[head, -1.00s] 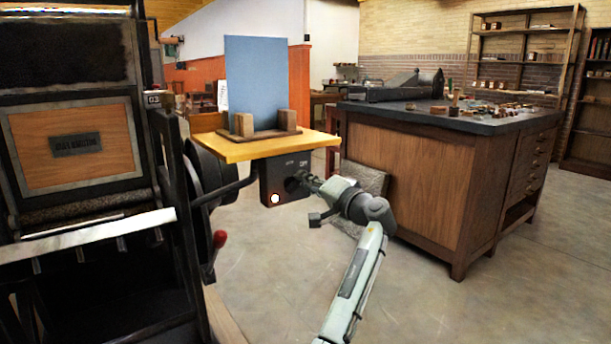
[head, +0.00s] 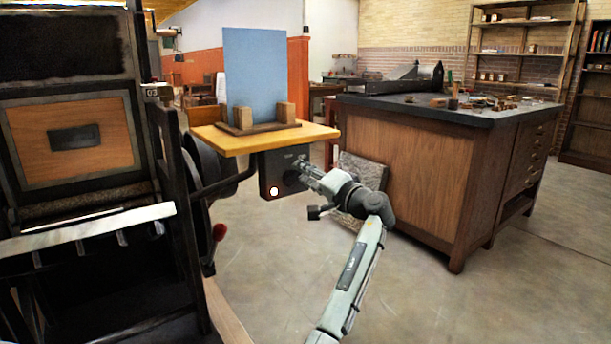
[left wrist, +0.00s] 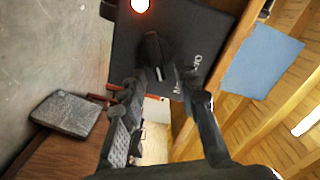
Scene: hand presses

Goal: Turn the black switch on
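The black switch (left wrist: 153,50) is a dark knob on the face of a black box (head: 269,176) fixed under a yellow wooden shelf. In the head view the knob is mostly hidden by my left gripper (head: 308,171). A lit round lamp (head: 273,191) glows on the box; it also shows in the left wrist view (left wrist: 140,5) with a red-orange rim. In the left wrist view my left gripper (left wrist: 162,88) has its fingers apart, with the knob just beyond and between the tips. I cannot tell whether they touch it. My right gripper is not in view.
The yellow shelf (head: 225,143) above the box carries a blue sheet (head: 255,75) between wooden blocks. A dark press (head: 70,130) with a red-knobbed lever (head: 219,232) stands at left. A grey slab (head: 365,172) leans on the wooden cabinet (head: 410,170) at right.

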